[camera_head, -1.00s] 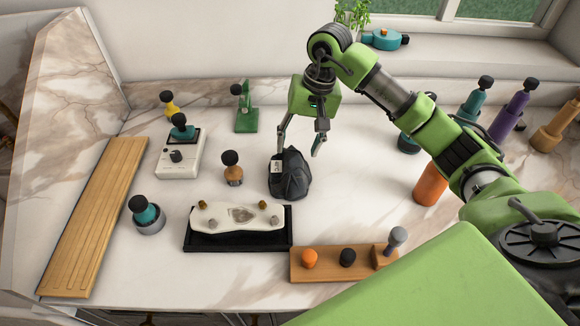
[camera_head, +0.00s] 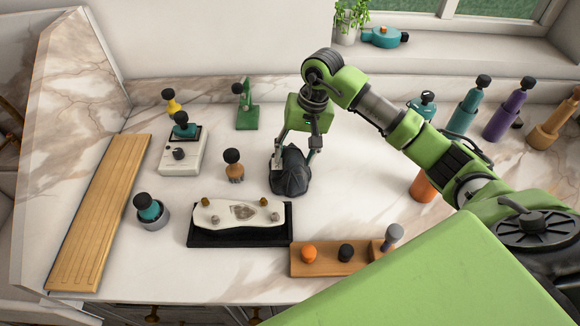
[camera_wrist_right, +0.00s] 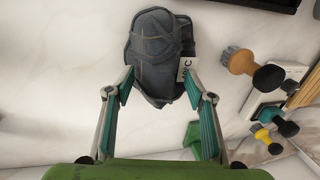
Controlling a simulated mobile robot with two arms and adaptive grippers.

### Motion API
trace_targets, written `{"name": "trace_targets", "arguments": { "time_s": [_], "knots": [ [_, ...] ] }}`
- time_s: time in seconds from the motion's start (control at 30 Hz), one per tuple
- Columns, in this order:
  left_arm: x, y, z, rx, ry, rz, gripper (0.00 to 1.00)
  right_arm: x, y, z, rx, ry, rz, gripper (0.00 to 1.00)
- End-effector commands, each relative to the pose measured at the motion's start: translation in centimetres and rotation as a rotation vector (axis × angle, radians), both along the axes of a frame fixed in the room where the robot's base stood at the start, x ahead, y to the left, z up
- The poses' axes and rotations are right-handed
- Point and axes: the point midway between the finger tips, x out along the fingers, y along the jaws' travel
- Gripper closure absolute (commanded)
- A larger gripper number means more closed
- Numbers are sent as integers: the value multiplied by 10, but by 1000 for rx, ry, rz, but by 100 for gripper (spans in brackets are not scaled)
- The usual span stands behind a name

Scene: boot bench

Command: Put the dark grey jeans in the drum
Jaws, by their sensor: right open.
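The dark grey jeans (camera_head: 290,176) lie bundled on the marble counter, near its middle. In the right wrist view the jeans (camera_wrist_right: 155,55) show seams and a white tag (camera_wrist_right: 185,68), and lie mostly beyond the fingertips. My right gripper (camera_head: 296,152) is open above the jeans, with one finger at each side of the bundle's far part. In the right wrist view my right gripper (camera_wrist_right: 158,95) has a clear gap between its fingers, and the jeans' lower end reaches into it. I cannot make out a drum in either view. My left gripper is out of view.
A wooden-handled brush (camera_head: 234,164) stands close left of the jeans. A black tray (camera_head: 240,239) with a pale board lies in front. A wooden rack (camera_head: 325,262) with knobs is front right. An orange bottle (camera_head: 423,187) stands right. Counter between jeans and bottle is clear.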

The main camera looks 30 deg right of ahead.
Motion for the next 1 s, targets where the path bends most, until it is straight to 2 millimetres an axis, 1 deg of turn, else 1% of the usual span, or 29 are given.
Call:
{"name": "trace_targets", "arguments": {
  "time_s": [0.5, 0.8, 0.83, 0.87, 0.9, 0.97, 1.0],
  "knots": [
    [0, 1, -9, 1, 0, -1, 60, 0, 0, -4, 0, 1, 1, 51],
    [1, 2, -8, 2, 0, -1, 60, 0, 0, -4, 0, 0, 0, 51],
    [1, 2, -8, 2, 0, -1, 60, 0, 0, -4, 0, 0, 0, 53],
    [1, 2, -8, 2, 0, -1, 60, 0, 0, -4, 0, 0, 0, 61],
    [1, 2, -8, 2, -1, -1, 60, 0, 0, -4, 0, 0, 0, 71],
    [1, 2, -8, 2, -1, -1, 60, 0, 0, -4, 0, 1, 0, 87],
    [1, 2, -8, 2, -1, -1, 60, 0, 0, -4, 0, 1, 0, 97]
  ]
}}
